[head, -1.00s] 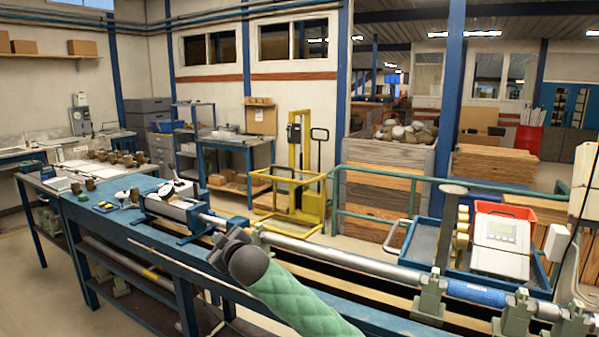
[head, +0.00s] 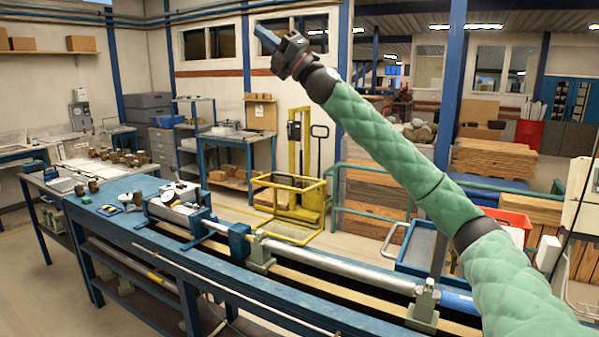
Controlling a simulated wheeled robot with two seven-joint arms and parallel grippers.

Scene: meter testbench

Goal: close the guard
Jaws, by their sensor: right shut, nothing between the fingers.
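My right gripper (head: 268,41) is raised high, well above the bench, with its fingers together and empty, pointing up and left. My right arm crosses the right half of the view. I cannot tell for certain which part is the guard; no panel is clearly recognisable as one. The blue test bench (head: 130,225) carries a long silver pipe (head: 330,267) held in grey-green clamps (head: 424,305), with a white and blue unit (head: 180,212) at its left end. The right end of the pipe is hidden behind my arm. My left gripper is out of view.
A yellow lift (head: 300,180) stands behind the bench. A blue-edged tray (head: 415,247) with a silver handle (head: 393,240) is behind the pipe, partly covered by my arm. Small parts (head: 110,209) lie at the bench's left end. The air above the bench's left half is free.

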